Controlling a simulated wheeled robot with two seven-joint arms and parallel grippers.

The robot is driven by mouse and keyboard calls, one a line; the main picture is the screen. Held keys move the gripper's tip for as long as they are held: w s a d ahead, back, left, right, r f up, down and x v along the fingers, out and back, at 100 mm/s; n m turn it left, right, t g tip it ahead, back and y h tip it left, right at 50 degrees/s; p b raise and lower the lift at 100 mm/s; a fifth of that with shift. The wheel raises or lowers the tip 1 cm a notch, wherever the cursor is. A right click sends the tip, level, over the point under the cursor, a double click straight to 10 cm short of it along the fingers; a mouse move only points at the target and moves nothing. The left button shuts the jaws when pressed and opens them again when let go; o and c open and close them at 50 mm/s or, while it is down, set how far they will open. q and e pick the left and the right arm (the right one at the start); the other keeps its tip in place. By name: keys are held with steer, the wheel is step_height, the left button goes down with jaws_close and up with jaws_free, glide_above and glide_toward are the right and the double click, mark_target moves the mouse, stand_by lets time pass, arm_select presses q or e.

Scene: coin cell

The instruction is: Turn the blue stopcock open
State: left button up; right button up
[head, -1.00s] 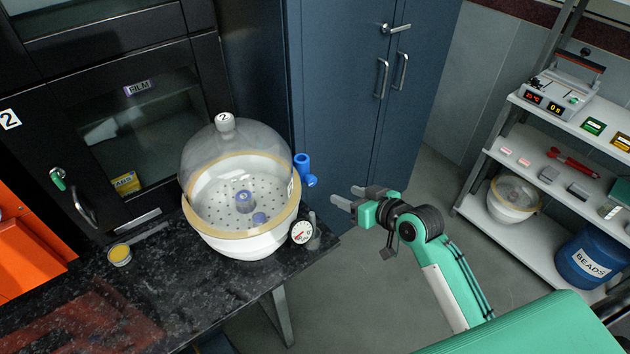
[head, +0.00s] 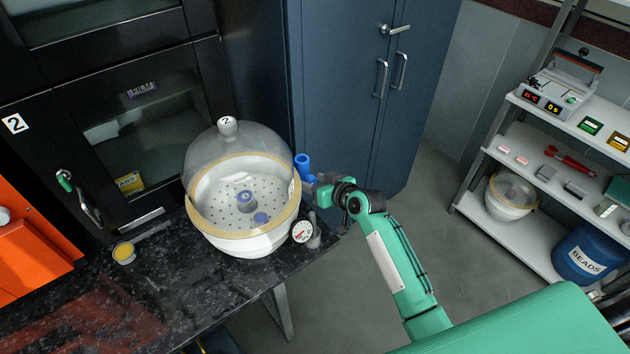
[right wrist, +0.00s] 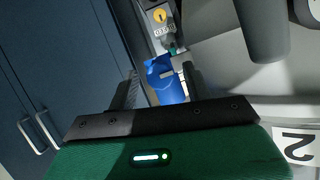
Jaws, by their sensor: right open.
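The blue stopcock (head: 303,166) stands on the right side of a clear-domed desiccator (head: 243,232) marked 2, on the black bench. My right gripper (head: 319,188) has come in from the right and is right beside the stopcock, its fingertips partly hidden against the desiccator's side. In the right wrist view the stopcock (right wrist: 163,82) shows between the two open fingers of my gripper (right wrist: 160,88). I cannot tell whether either finger touches it. My left gripper is not in view.
A pressure gauge (head: 302,232) sits just below the gripper on the desiccator's side. A small yellow-topped jar (head: 124,253) stands on the bench (head: 180,290). A blue cabinet (head: 345,90) rises behind. Shelves with instruments (head: 530,205) stand at the right.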

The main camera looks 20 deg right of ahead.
steer(key=shift+c, duration=0.2)
steer(key=c, duration=0.9)
